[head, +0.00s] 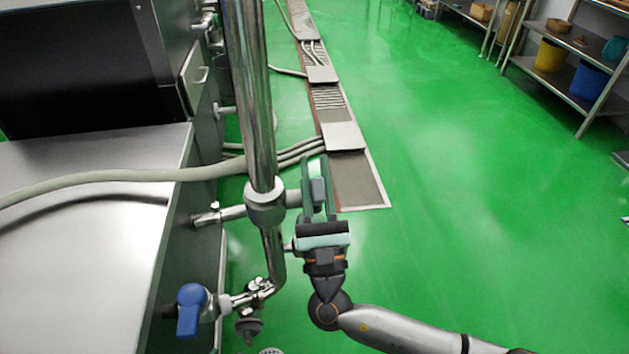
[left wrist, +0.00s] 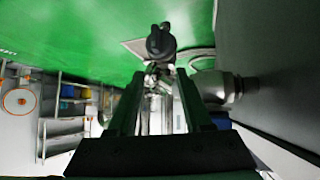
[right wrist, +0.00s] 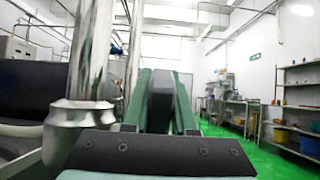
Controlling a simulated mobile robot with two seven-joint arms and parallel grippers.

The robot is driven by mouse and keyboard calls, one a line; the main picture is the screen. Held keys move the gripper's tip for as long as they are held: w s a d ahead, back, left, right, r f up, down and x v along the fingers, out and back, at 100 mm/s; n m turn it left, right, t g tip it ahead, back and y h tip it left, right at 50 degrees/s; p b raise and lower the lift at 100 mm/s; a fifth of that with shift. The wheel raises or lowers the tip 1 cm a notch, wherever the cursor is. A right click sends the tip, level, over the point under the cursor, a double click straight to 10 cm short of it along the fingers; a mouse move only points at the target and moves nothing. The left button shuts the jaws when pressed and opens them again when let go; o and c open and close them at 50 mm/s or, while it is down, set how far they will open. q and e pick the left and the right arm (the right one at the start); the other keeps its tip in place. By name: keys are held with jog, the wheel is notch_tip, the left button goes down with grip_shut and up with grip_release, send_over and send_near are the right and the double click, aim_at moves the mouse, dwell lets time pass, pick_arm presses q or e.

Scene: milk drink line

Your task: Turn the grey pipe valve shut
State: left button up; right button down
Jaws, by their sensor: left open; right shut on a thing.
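The grey pipe valve's handle (head: 318,191) is a small grey block at the end of a short stub on the right of the tall steel pipe (head: 255,90). My right gripper (head: 318,172) is around the handle, shut on it. In the right wrist view the dark grey handle (right wrist: 161,98) sits between the green fingers, and the pipe (right wrist: 92,60) rises at the left. My left gripper (left wrist: 158,82) is open, its fingers apart; it is not in the head view. A blue-handled valve (head: 191,311) is on the lower pipe at bottom left.
A steel machine top (head: 70,250) stands at the left, with a pale hose (head: 110,177) crossing it. A floor drain channel (head: 358,180) runs behind the valve. Shelves (head: 572,85) with buckets stand at the far right. Green floor on the right is clear.

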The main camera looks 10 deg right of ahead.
aim_at(318, 204)
pick_arm(q)
jog(key=shift+a, duration=0.1)
dwell(0.4)
pick_arm(e)
jog(key=c, duration=0.8)
grip_release()
pick_arm(q)
jog(key=shift+f, duration=0.1)
pick_arm(e)
jog(key=shift+o, duration=0.4)
jog(key=shift+s+f, duration=0.15)
jog(key=v, duration=0.4)
jog(key=shift+b, duration=0.35)
jog(key=shift+v, duration=1.6)
pick_arm(q)
jog(key=w+r+t, duration=0.1)
jog(key=r, duration=0.1)
jog(key=w+r+t, duration=0.1)
jog(key=w+r, duration=0.1)
jog(key=shift+w, duration=0.15)
pick_arm(e)
jog(key=shift+c, duration=0.2)
